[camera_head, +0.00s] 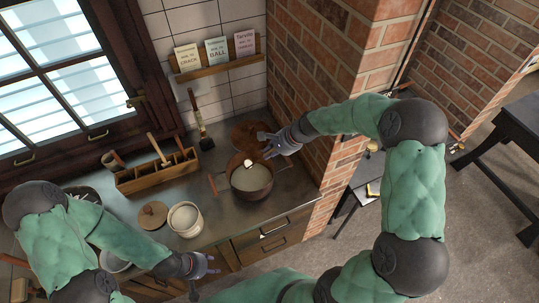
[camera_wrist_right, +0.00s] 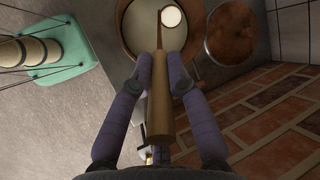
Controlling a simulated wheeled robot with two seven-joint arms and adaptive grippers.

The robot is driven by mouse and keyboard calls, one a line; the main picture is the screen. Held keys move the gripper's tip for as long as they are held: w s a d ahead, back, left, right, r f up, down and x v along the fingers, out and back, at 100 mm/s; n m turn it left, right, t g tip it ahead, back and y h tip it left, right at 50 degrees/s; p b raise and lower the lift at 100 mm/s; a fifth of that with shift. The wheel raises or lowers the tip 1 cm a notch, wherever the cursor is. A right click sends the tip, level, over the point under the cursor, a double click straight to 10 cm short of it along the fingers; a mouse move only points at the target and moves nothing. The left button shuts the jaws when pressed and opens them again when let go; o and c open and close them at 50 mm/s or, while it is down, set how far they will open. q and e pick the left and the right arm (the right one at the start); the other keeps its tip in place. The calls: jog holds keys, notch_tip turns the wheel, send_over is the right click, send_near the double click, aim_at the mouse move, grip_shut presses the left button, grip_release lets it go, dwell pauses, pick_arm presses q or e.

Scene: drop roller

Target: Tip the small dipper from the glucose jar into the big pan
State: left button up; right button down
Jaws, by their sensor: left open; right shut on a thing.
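My right gripper (camera_head: 277,146) is shut on the wooden handle of the small dipper (camera_wrist_right: 160,105), and the handle runs away between its fingers in the right wrist view. The dipper's round cup shows white contents (camera_wrist_right: 171,16) and is over the big pan (camera_wrist_right: 130,40). In the head view, the brown pan (camera_head: 252,195) holds pale contents, with the dipper's white cup (camera_head: 248,163) at its far side. Whether the cup is tilted I cannot tell. The glucose jar (camera_head: 186,220) is pale and uncovered, left of the pan. My left gripper (camera_head: 207,266) is open and empty, in front of the jar.
A round wooden lid (camera_head: 153,215) lies beside the jar. A wooden caddy (camera_head: 155,175) stands behind. A round brown board or lid (camera_head: 246,133) lies beyond the pan. The brick wall (camera_head: 303,85) is close to my right gripper.

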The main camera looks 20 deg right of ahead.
jog(key=s+d+f+t+y+b, duration=0.2)
jog(key=f+b, duration=0.3)
jog(key=b, duration=1.3)
jog(key=s+d+f+t+y+b, duration=0.2)
jog(key=d+f+t+y+b, duration=0.1)
jog(key=b, duration=1.6)
jog(key=shift+s+d+f+t+y, duration=0.35)
jog(key=shift+f+y, duration=0.45)
jog(key=shift+f, duration=0.35)
dwell(1.1)
